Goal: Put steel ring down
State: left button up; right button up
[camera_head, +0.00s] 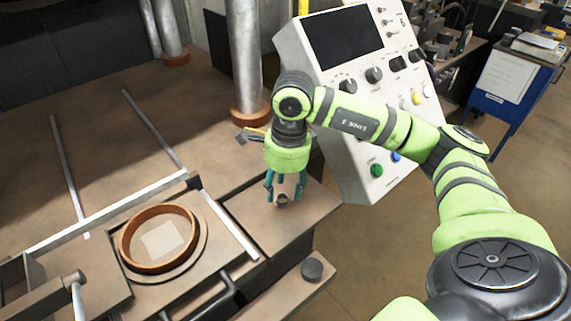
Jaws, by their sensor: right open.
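My right gripper (285,190) points straight down over the brown bench surface, with its teal fingers spread apart. A small dark grey ring (283,200), which looks like the steel ring, sits between and just below the fingertips. It appears to rest on the bench top near the right edge. I cannot tell whether a finger still touches it. My left gripper is not in view.
A large copper-coloured ring (124,249) sits in a recess to the left, with a pale square inside. A control panel (352,130) stands close behind my right arm. A dark round knob (313,270) is at the front. Metal columns (243,55) rise behind.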

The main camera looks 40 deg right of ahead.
aim_at(286, 197)
notch_tip(286, 197, up, 10)
jog(key=b, duration=0.1)
jog(key=shift+s+d+b, duration=0.25)
jog(key=shift+d+b, duration=0.05)
jog(key=shift+c, duration=0.4)
dwell(0.8)
